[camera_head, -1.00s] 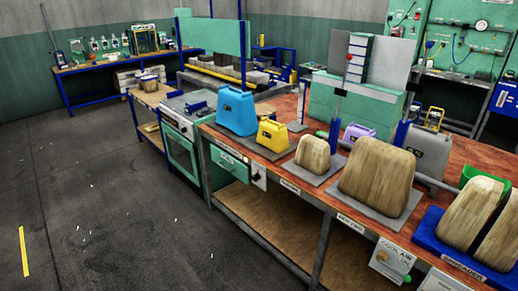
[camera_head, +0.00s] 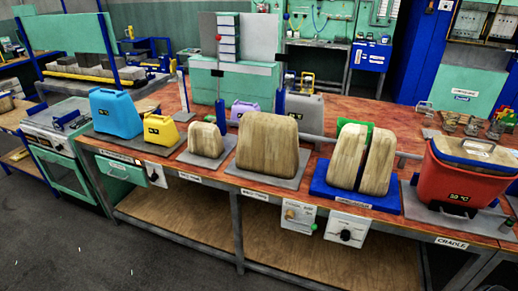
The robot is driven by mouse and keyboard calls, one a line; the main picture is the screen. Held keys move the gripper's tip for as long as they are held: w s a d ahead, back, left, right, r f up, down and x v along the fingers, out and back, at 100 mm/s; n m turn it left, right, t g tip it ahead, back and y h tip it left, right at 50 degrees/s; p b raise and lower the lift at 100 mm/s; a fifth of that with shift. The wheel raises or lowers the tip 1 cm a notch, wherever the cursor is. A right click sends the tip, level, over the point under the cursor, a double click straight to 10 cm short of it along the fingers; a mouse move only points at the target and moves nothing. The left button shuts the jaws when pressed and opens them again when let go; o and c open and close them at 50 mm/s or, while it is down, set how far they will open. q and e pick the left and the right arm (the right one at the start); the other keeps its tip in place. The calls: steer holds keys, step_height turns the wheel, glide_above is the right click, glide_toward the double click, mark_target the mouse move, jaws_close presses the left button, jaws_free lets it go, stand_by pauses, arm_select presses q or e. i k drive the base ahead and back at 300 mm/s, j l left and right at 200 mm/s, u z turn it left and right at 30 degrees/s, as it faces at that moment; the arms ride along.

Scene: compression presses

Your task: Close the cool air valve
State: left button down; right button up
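A white panel box (camera_head: 299,216) hangs on the front of the workbench below the tabletop. It carries a small brass-coloured round part (camera_head: 290,214) and a green part (camera_head: 314,226) at its lower right. In the earlier view the same box reads "COOL AIR". It is too small to tell how the valve is set. Neither of my grippers is in view.
A second white box with a black knob (camera_head: 346,235) hangs to the right. The bench (camera_head: 222,173) holds wooden blocks (camera_head: 268,144), a blue canister (camera_head: 116,112), a yellow one (camera_head: 160,130) and a red container (camera_head: 462,178). Bare floor (camera_head: 50,240) lies at the front left.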

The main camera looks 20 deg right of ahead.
mark_target(313, 228)
steer(key=z, duration=1.2)
